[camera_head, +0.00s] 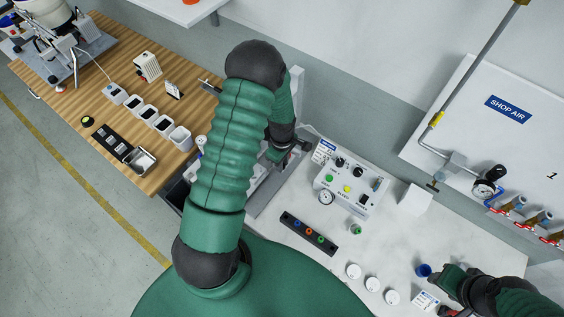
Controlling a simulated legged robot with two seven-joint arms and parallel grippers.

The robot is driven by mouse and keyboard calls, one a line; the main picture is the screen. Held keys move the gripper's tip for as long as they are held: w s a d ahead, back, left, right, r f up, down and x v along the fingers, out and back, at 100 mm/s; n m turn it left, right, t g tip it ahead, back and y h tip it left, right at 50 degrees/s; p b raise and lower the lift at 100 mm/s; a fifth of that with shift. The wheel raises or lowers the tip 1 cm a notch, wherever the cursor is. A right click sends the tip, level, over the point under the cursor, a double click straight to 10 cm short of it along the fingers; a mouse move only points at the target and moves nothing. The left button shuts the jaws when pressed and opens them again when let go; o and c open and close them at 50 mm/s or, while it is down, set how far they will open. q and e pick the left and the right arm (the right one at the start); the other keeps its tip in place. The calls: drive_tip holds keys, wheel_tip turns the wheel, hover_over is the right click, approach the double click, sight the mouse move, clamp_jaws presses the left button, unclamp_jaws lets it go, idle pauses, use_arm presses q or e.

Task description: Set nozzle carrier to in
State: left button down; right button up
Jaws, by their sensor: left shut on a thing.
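My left arm reaches from the bottom centre up to the gantry unit (297,88), whose grey upright stands behind the arm. My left gripper (297,149) is beside this unit, at the left end of the white bench, and is shut on a small part there. The nozzle carrier cannot be made out clearly; my arm and gripper hide most of that area. My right gripper (446,300) is at the lower right, low over the bench, near a blue cup (423,270) and a small white label card (426,300). Its fingers do not show clearly.
In front lie a dark strip with coloured sockets (309,233) and several white round pots (372,284). A wooden table (190,75) with containers is at left. A shop-air panel (500,125) is at right.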

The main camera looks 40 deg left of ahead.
use_arm(q)
drive_tip(key=shift+w, duration=0.1)
idle(0.5)
drive_tip(key=a, duration=0.4)
drive_tip(key=shift+s+a+b, duration=0.25)
drive_tip(key=shift+a+b, duration=0.05)
drive_tip(key=shift+a, duration=0.1)
drive_tip(key=c, duration=1.3)
unclamp_jaws()
drive_tip(key=shift+d, duration=0.1)
drive_tip(key=shift+o, duration=0.2)
